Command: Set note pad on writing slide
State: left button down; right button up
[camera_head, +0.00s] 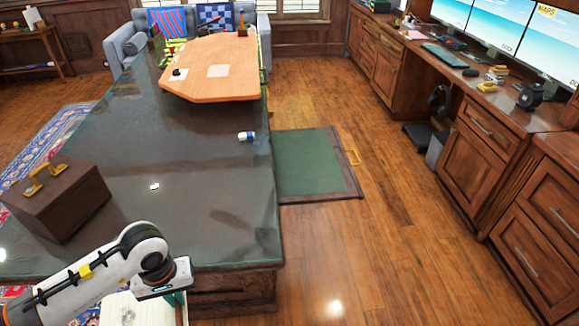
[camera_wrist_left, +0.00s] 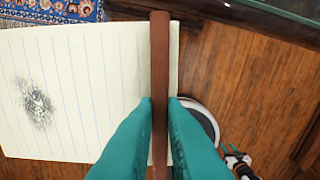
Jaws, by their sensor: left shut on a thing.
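The note pad (camera_wrist_left: 75,90) is pale, lined paper with a dark scribble and a brown binding strip along one edge. In the left wrist view, the teal fingers of my left gripper (camera_wrist_left: 160,105) are shut on that strip, one on each side. In the head view, part of the note pad (camera_head: 137,310) shows at the bottom edge, below my left wrist, in front of the desk's near end. The writing slide (camera_head: 310,160) is a green panel with a dark wood frame, pulled out from the desk's right side. Its top is bare. My right gripper is not clearly seen.
The dark glossy desk (camera_head: 195,185) holds a brown box (camera_head: 57,200) with a brass handle, a small white-and-blue item (camera_head: 246,136) and a small white piece (camera_head: 154,186).

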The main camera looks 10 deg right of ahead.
aim_at(310, 158)
jog(key=k+l+z, duration=0.1)
jog(key=k+z, duration=0.2)
jog(key=k, duration=0.35)
jog(key=i+l+z, duration=0.2)
jog(key=z, duration=0.25)
jog(key=i+l+z, duration=0.1)
jog(key=z, duration=0.35)
jog(key=i+z, duration=0.45)
jog(key=i+u, duration=0.15)
jog(key=i, duration=0.45)
jog(key=i+u, duration=0.2)
jog(key=i, duration=0.4)
jog(key=i+u, duration=0.15)
jog(key=i, duration=0.45)
jog(key=i+l+u, duration=0.15)
jog(key=i, duration=0.45)
jog(key=i+u, duration=0.4)
jog(key=i+l+u, duration=0.2)
jog(key=u, duration=0.2)
jog(key=i+l+u, duration=0.25)
jog(key=u, duration=0.15)
jog(key=i+j+u, duration=0.1)
jog(key=u, duration=0.3)
jog(key=i+j+u, duration=0.1)
jog(key=u, duration=0.3)
jog(key=i+u, duration=0.2)
jog(key=u, duration=0.2)
jog(key=i+u, duration=0.15)
jog(key=u, duration=0.25)
